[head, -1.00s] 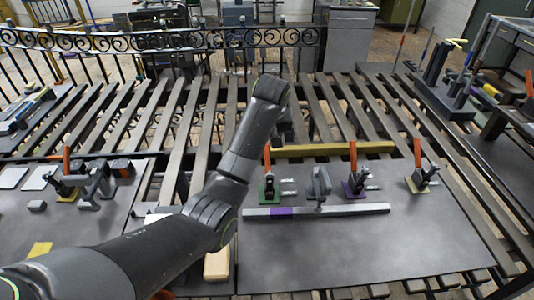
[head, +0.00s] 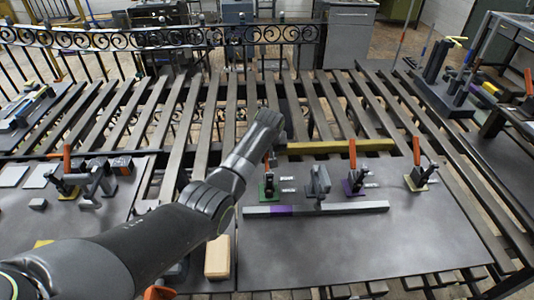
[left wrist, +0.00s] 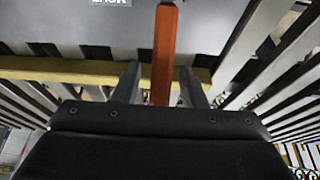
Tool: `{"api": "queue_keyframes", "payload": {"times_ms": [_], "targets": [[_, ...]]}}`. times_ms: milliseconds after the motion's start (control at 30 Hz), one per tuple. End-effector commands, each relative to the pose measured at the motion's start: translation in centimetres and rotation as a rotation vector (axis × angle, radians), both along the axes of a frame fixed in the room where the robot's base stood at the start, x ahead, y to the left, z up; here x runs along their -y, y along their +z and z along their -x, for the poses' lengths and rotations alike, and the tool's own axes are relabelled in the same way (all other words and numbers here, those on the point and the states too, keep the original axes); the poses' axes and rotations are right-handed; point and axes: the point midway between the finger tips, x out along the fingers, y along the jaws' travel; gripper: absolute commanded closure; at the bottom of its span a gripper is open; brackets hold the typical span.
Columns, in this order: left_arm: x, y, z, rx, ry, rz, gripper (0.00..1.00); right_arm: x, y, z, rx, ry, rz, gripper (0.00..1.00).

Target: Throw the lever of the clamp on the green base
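The clamp on the green base (head: 269,191) stands on the grey panel, left of the other clamps there. Its orange lever (head: 267,162) points up, its top close to my left gripper (head: 277,144). In the left wrist view the orange lever (left wrist: 164,55) lies between the two fingers of my left gripper (left wrist: 160,85). The fingers are open, with a gap visible on both sides of the lever. The fingertips are mostly hidden in the head view. My right gripper is not in view.
Clamps on a purple base (head: 352,187) and a yellow base (head: 417,184) stand to the right. A grey bar (head: 350,208) lies in front of the clamps, and a yellow bar (head: 340,146) behind. Another orange-levered clamp (head: 67,182) stands on the left panel.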

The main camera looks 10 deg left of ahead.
Motion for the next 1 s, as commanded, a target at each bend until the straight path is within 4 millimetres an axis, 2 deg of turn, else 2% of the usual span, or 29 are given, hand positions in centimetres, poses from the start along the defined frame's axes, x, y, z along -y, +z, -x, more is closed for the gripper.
{"api": "queue_keyframes", "payload": {"times_ms": [333, 600, 633, 1000], "targets": [[-0.04, -0.12, -0.07, 0.000, 0.000, 0.000, 0.63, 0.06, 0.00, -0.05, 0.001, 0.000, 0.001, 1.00], [-0.04, -0.11, -0.07, 0.000, 0.000, 0.000, 0.98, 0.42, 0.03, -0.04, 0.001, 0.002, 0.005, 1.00], [-0.05, -0.11, -0.07, 0.000, 0.000, 0.000, 1.00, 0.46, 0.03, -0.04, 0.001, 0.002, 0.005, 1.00], [-0.01, 0.11, 0.05, 0.012, 0.000, -0.004, 1.00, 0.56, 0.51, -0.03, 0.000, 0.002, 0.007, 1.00]]}}
